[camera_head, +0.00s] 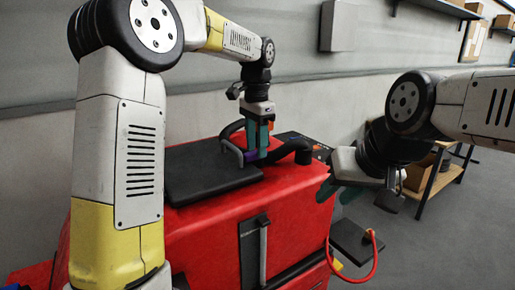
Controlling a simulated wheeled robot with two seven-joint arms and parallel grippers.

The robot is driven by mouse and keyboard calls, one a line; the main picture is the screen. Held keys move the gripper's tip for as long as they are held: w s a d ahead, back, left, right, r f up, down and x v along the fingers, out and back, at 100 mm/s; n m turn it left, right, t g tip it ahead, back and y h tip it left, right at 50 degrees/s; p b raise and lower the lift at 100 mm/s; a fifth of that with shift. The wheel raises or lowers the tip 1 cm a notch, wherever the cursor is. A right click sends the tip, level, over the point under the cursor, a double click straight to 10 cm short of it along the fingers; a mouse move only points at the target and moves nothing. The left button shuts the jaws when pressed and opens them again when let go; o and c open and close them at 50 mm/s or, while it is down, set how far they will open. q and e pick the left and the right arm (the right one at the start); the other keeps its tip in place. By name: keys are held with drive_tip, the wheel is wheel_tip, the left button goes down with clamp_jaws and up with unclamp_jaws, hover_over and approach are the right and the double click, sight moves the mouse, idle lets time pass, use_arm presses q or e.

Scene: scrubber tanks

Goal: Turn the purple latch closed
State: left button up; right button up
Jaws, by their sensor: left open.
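The red scrubber tank (215,235) stands in the middle, with a flat black lid (200,172) on top. The purple latch (233,153) is small and shows beside the lid's back right edge, partly covered by my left gripper. My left gripper (257,148) points down at the latch with its teal fingers apart. I cannot tell whether a finger touches the latch. My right gripper (338,192) is off the machine's right side, with its teal fingers spread and nothing between them.
A black hose (288,148) curves over the tank top next to my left gripper. A red cable (377,262) hangs at the right by a dark plate (352,238). A wooden shelf unit (432,178) stands behind at the right. The grey floor at the right is clear.

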sight(256, 150)
use_arm(q)
wheel_tip(256, 150, up, 6)
drive_tip(key=shift+r, duration=0.4)
